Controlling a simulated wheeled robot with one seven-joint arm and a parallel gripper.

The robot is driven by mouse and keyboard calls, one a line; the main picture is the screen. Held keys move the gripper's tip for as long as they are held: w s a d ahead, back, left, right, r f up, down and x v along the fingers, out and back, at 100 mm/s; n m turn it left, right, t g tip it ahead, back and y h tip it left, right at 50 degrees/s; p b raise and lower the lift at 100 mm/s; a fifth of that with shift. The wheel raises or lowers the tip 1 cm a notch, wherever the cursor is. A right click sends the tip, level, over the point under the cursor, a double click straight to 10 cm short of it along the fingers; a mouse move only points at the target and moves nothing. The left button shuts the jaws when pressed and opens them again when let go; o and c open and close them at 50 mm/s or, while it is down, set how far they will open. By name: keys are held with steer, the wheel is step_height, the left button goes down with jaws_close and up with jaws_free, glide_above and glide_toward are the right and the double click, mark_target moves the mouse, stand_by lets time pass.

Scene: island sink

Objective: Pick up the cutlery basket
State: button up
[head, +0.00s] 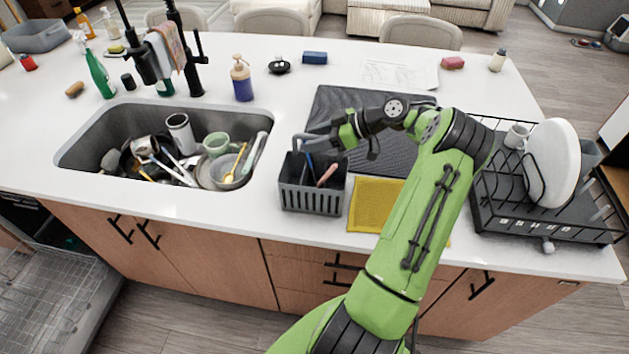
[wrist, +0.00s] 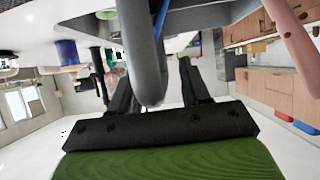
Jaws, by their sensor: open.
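The dark grey cutlery basket (head: 310,199) stands upright on the counter right of the sink, with a few utensils inside, one blue and one pinkish. My gripper (head: 322,134) is just above it, at the height of its grey handle, reaching in from the right. In the wrist view the thick grey handle (wrist: 143,50) runs between the two black fingers of my gripper (wrist: 157,75). The fingers are apart, and I see room on the right side of the handle. Whether either finger touches it I cannot tell.
The sink (head: 90,130) left of the basket holds dirty dishes. A yellow cloth (head: 374,205) lies close on the right, with a dark mat (head: 338,108) behind. A dish rack (head: 520,220) with a white plate (head: 553,160) stands at the right.

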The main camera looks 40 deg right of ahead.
jaws_close()
steer(key=shift+r, duration=0.15)
